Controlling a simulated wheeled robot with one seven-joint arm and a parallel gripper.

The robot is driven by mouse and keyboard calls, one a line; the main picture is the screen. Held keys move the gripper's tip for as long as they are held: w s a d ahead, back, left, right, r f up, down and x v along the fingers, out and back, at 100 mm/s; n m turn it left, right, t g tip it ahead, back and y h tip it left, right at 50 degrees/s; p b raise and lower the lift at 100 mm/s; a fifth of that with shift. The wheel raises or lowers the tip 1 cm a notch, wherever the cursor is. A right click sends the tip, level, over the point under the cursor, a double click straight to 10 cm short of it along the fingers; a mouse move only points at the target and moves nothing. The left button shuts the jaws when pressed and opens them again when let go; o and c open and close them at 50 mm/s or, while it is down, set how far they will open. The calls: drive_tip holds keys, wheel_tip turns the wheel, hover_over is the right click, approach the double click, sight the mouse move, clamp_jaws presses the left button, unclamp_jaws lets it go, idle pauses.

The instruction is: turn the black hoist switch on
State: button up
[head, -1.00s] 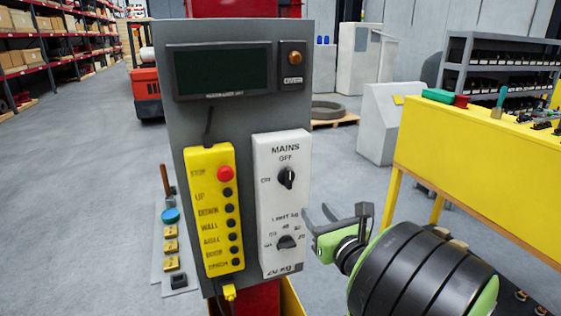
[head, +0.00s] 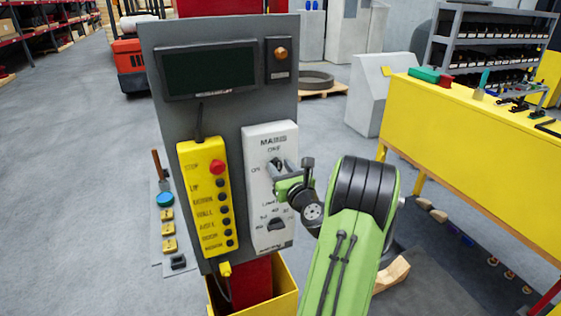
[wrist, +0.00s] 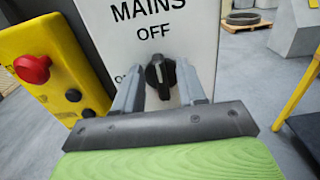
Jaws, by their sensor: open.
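The black MAINS switch (wrist: 160,75) is a rotary knob on the white panel (head: 256,140), below the word OFF, with ON at its left. Its handle stands roughly upright, towards OFF. My gripper (wrist: 159,84) is open, with one finger on each side of the knob in the wrist view. Whether either finger touches the knob I cannot tell. In the head view my gripper (head: 284,170) is at the panel and partly hides the knob. A second black knob (head: 276,224), on a limit scale, sits lower on the panel.
A yellow pendant (head: 204,200) with a red stop button (head: 217,167) and several black buttons is left of the panel. A dark screen (head: 209,71) is above. A yellow bench (head: 470,140) stands at the right. Open floor lies at the left.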

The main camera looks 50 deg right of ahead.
drive_tip(key=shift+w+d, duration=0.1)
drive_tip(key=shift+w, duration=0.15)
drive_tip(key=shift+s, duration=0.1)
drive_tip(key=shift+c, duration=0.6)
clamp_jaws()
drive_tip(key=shift+n, duration=0.3)
drive_tip(key=n+b, duration=0.4)
drive_tip(key=n, duration=0.1)
drive_tip(key=a+f+n+b, duration=0.1)
drive_tip(key=n+b, duration=0.4)
drive_tip(key=n, duration=0.1)
drive_tip(key=w+f+n+b, duration=0.1)
drive_tip(key=n+b, duration=0.4)
drive_tip(key=shift+a, duration=0.35)
drive_tip(key=shift+n, duration=0.4)
